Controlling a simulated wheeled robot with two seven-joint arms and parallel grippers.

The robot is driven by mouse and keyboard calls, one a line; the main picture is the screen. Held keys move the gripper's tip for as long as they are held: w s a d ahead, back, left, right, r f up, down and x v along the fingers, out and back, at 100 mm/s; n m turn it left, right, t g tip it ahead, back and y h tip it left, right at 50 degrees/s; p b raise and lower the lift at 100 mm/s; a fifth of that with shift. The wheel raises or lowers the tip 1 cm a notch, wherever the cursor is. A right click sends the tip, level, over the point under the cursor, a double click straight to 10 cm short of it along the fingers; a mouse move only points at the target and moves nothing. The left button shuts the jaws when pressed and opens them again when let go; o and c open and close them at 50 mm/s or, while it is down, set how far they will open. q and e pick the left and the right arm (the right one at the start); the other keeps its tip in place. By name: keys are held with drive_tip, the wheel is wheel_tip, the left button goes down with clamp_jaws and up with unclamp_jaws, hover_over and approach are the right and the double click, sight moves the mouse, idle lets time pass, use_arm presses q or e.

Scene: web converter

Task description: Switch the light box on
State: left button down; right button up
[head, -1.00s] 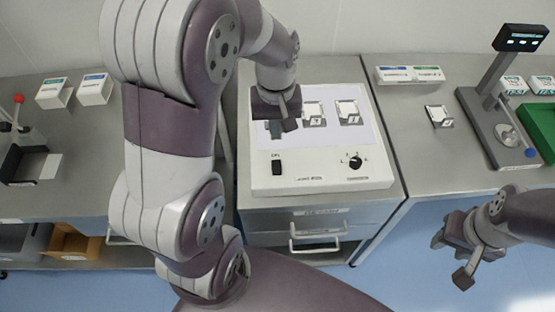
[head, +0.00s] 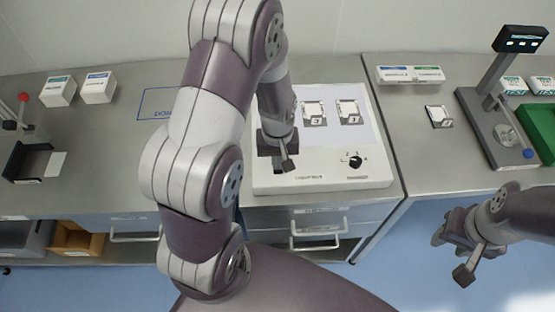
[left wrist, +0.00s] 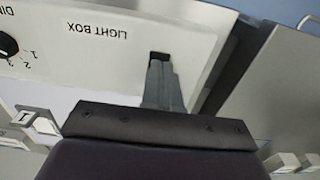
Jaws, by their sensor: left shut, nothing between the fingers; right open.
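The light box (head: 335,180) is a low white box on the middle bench, with a pale top panel and a black dial (head: 355,161) on its front strip. My left gripper (head: 287,164) is shut and empty over the left of that strip, and hides the switch in the head view. In the left wrist view, the light box (left wrist: 110,50) carries its printed name, and the shut fingertips (left wrist: 160,62) are at the dark switch (left wrist: 159,56), partly covering it. I cannot tell whether they touch, or whether the panel is lit. My right gripper (head: 451,258) is open and empty, away at the right.
Two framed slides (head: 314,112) (head: 348,111) lie on the panel. White boxes (head: 410,75) and another slide (head: 438,117) are on the right bench, near a grey stand (head: 495,125) with a display. Drawers (head: 318,230) are below the light box.

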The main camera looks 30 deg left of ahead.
sight(276, 178)
use_arm(q)
drive_tip(key=shift+f, duration=0.7)
use_arm(e)
drive_tip(key=shift+r, duration=0.15)
use_arm(q)
drive_tip(key=shift+s+f, duration=0.15)
drive_tip(key=shift+f, duration=0.15)
drive_tip(key=shift+s+d+f, duration=0.2)
drive_tip(key=shift+s+f, duration=0.05)
drive_tip(key=shift+s, duration=0.45)
drive_tip(key=shift+f, duration=0.15)
use_arm(e)
drive_tip(key=shift+s, duration=0.4)
use_arm(q)
drive_tip(key=shift+w+a+r, duration=0.1)
drive_tip(key=shift+w+r, duration=0.25)
drive_tip(key=shift+w, duration=0.25)
use_arm(e)
drive_tip(key=shift+s+d+r, duration=0.1)
drive_tip(key=shift+s+d, duration=0.1)
drive_tip(key=shift+d, duration=0.15)
